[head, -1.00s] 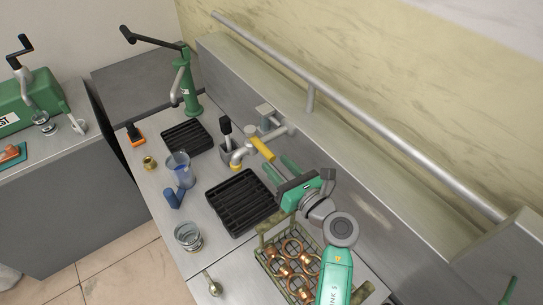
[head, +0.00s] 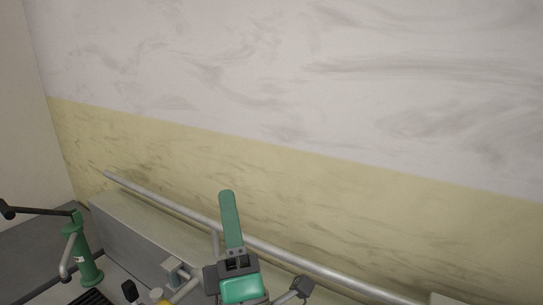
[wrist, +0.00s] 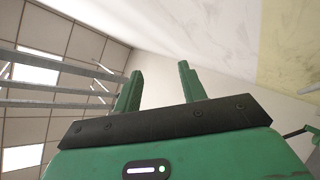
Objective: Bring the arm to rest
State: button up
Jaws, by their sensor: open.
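My gripper (head: 228,197) is raised in front of the wall in the head view, its green finger pointing up. The fingers line up there, so the gap between them does not show. In the wrist view my gripper (wrist: 160,78) has its two green fingers spread apart with nothing between them. The wrist view looks up past the fingers toward the ceiling and wall. The rest of my arm is mostly below the head picture's lower edge.
A grey pipe rail (head: 325,272) runs along the wall behind my gripper. A green hand-levered device (head: 86,262) stands at the lower left. A dark rack (head: 92,298) is cut off at the bottom edge. The upper wall (head: 300,80) is clear.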

jog(key=s+d+r+m+h, duration=0.35)
jog(key=s+m, duration=0.45)
jog(key=m, duration=0.3)
jog(key=s+d+r+m+h, duration=0.2)
jog(key=s+r+m+h, duration=0.3)
jog(key=s+m, duration=0.5)
notch_tip(320, 180, up, 24)
jog(key=w+m+p, duration=0.1)
jog(key=w+p, duration=0.1)
jog(key=p, duration=2.2)
jog(key=shift+w+m+g, duration=0.3)
jog(key=shift+m+g, duration=0.1)
jog(key=shift+y, duration=0.25)
